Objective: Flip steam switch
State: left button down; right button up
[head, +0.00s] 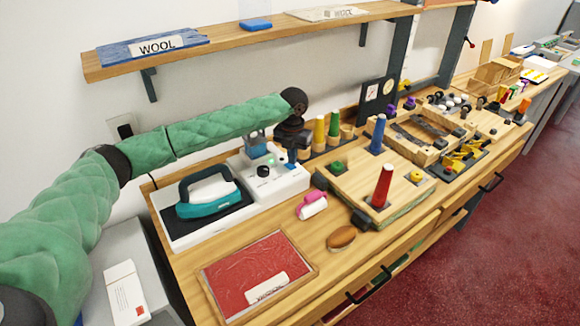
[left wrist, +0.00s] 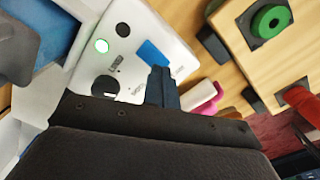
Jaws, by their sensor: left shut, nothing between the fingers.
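The white iron station (head: 290,183) stands on the wooden counter, with a teal iron (head: 208,196) on the dark pad at its left. In the left wrist view, its white panel (left wrist: 135,62) carries a lit green lamp (left wrist: 101,45), a black button (left wrist: 123,30), a black knob (left wrist: 105,87) and a blue switch (left wrist: 152,52). The small lettering is too blurred to read surely. My left gripper (head: 291,157) is shut and empty, pointing down over the panel. In the wrist view its fingertips (left wrist: 161,72) are close to the blue switch; I cannot tell whether they touch. My right gripper is not in view.
A pink-and-white object (head: 312,205), a brown oval (head: 341,237) and a red tray (head: 222,307) lie in front. A wooden board (head: 345,188) with a red cone (head: 382,186) is to the right. A shelf (head: 250,38) hangs above.

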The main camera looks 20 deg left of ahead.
aim_at(292, 167)
pick_arm(q)
jog(key=shift+f, duration=1)
dwell(0.8)
jog(key=shift+r, duration=0.15)
jog(key=shift+r+p, duration=0.7)
jog(key=shift+r, duration=0.05)
jog(key=shift+r+p, duration=2.05)
jog(key=shift+r, duration=0.6)
